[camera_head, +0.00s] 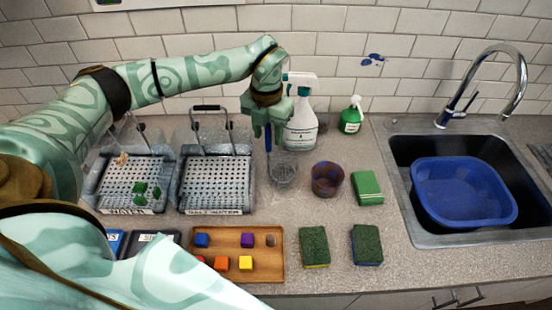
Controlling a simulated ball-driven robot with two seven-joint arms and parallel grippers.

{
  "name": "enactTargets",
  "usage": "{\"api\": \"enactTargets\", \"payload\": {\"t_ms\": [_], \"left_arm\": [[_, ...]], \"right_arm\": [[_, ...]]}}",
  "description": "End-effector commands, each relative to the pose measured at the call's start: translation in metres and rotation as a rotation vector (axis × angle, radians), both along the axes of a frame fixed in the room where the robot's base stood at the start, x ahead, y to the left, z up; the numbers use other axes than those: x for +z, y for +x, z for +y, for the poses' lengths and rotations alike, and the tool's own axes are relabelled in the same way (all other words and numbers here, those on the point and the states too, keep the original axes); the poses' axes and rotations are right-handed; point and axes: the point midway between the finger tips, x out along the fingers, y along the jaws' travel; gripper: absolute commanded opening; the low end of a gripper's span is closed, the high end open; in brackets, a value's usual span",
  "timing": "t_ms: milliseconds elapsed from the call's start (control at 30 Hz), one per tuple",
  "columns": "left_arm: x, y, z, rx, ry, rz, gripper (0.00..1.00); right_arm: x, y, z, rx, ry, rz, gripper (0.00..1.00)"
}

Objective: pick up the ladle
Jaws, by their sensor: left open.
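I cannot make out a whole ladle. A thin blue upright piece (268,139) shows at the fingers of my left gripper (266,131). It may be a handle, but I cannot tell, and its lower end is unclear. The left gripper is open and points down, in front of the white spray bottle (301,132) and above and behind a clear glass (283,170). I cannot tell whether it touches the blue piece. My right gripper is out of view.
Two perforated trays (216,204) stand left of the glass. A brown cup (327,180), green sponges (367,188) and a small green bottle (351,117) are to the right. A wooden tray (277,236) holds coloured blocks. A blue basin (462,190) sits in the sink.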

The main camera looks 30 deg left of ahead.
Motion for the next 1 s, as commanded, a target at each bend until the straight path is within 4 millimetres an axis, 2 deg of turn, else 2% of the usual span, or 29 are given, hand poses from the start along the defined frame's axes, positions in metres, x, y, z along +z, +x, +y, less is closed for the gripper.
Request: {"api": "enactTargets", "payload": {"t_ms": [33, 167, 200, 467, 567, 900, 1000], "left_arm": [[0.000, 0.000, 0.000, 0.000, 0.000, 0.000, 0.41], [0.000, 0.000, 0.000, 0.000, 0.000, 0.000, 0.05], [0.000, 0.000, 0.000, 0.000, 0.000, 0.000, 0.00], [0.001, 0.000, 0.000, 0.000, 0.000, -0.001, 0.00], [0.008, 0.001, 0.000, -0.001, 0.000, -0.003, 0.00], [0.078, 0.001, 0.000, -0.003, 0.000, -0.005, 0.00], [0.091, 0.000, -0.001, -0.027, 0.001, -0.003, 0.00]], "right_arm": [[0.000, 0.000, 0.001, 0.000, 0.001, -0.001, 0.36], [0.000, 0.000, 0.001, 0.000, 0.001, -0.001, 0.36], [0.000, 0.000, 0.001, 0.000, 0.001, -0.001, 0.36], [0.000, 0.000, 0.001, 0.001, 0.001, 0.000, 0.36], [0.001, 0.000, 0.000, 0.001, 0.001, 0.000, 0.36], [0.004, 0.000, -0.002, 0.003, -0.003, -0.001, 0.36], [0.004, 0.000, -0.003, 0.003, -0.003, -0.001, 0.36]]}}
